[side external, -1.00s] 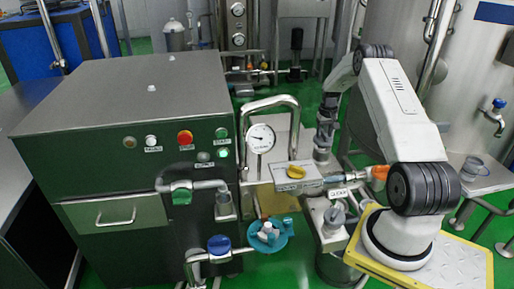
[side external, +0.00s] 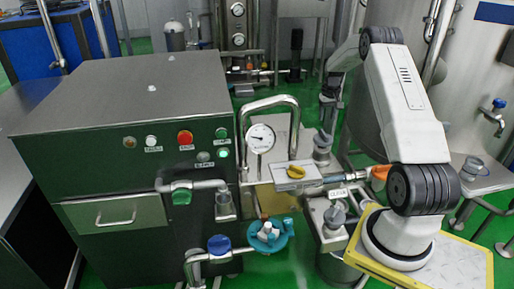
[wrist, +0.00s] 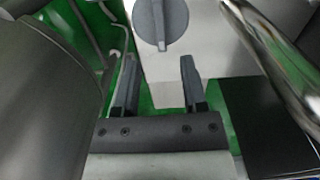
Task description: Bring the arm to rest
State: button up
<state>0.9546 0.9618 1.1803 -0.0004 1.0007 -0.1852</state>
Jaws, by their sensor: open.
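My gripper (wrist: 160,80) is open in the wrist view, with nothing between its two dark fingers. A round grey knob-topped piece (wrist: 162,22) lies ahead of the fingertips, apart from them, on a pale steel surface (wrist: 215,60). In the side view my gripper (side external: 326,122) is small and dark, hanging from my bent arm. It is just above a grey knob-topped piece (side external: 322,146) behind the yellow-handled valve (side external: 296,172). The finger gap is too small to tell in that view.
A curved steel pipe (side external: 270,101) and a pressure gauge (side external: 261,138) stand left of my gripper. A large steel cabinet (side external: 120,110) fills the left. A steel tank (side external: 460,60) stands right. A thick pipe (wrist: 270,60) passes close on the right in the wrist view.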

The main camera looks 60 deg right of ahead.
jog(key=w+a+r+n, duration=0.1)
jog(key=w+a+r, duration=0.1)
jog(key=a, duration=0.6)
jog(key=w+a+r+n+t, duration=0.1)
jog(key=w+a+n, duration=0.15)
jog(key=a, duration=0.65)
jog(key=w+a+r+n, duration=0.1)
jog(key=w+a+r, duration=0.15)
jog(key=a, duration=0.55)
jog(key=s+a+n, duration=0.1)
jog(key=s+a, duration=0.3)
jog(key=a, duration=0.3)
jog(key=s+a+n+t, duration=0.1)
jog(key=s+a, duration=0.3)
jog(key=a, duration=0.4)
jog(key=s+a+n, duration=0.2)
jog(key=s+a, duration=0.2)
jog(key=a, duration=0.3)
jog(key=shift+s+a+t, duration=0.2)
jog(key=shift+t, duration=0.1)
